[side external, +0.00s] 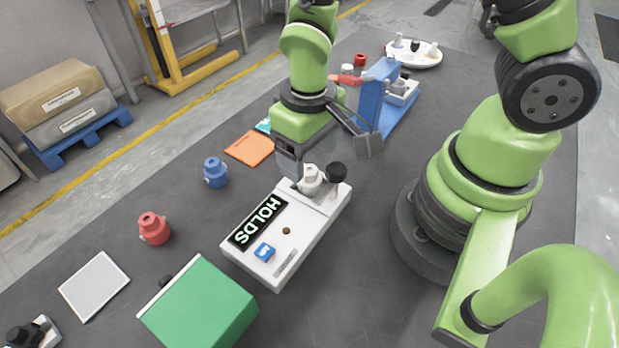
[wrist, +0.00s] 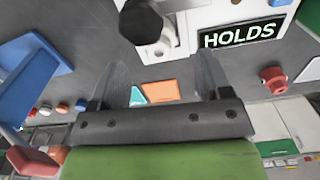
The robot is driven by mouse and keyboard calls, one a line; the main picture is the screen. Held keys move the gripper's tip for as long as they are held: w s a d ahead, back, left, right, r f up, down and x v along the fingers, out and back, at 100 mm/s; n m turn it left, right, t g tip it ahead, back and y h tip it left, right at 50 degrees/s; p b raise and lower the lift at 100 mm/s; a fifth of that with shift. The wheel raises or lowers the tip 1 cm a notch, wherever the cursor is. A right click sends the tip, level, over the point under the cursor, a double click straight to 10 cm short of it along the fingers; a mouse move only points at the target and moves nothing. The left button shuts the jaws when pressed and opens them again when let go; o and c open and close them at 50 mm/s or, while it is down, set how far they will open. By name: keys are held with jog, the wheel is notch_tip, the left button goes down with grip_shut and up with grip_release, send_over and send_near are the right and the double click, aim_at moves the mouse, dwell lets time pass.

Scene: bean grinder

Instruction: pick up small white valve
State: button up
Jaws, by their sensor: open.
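A small white valve (side external: 311,177) sits upright on the far end of a white fixture (side external: 321,222) labelled HOLDS, beside a black round knob (side external: 336,172). In the wrist view the valve (wrist: 158,50) is partly hidden behind the black knob (wrist: 140,20). My gripper (side external: 328,156) is open and empty, with its fingers spread close above the valve's end of the fixture. In the wrist view the valve shows ahead of the gap between the fingertips (wrist: 162,72), and no contact is visible.
A blue valve (side external: 216,172) and a red valve (side external: 154,229) stand left of the fixture. A green box (side external: 200,308) is in front. An orange mat (side external: 250,148) and a blue stand (side external: 370,98) are farther back. A round white plate (side external: 425,60) holds small items.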

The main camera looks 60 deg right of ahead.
aim_at(310, 170)
jog(key=shift+f, duration=2.4)
jog(key=c, duration=1.1)
jog(key=shift+r, duration=0.15)
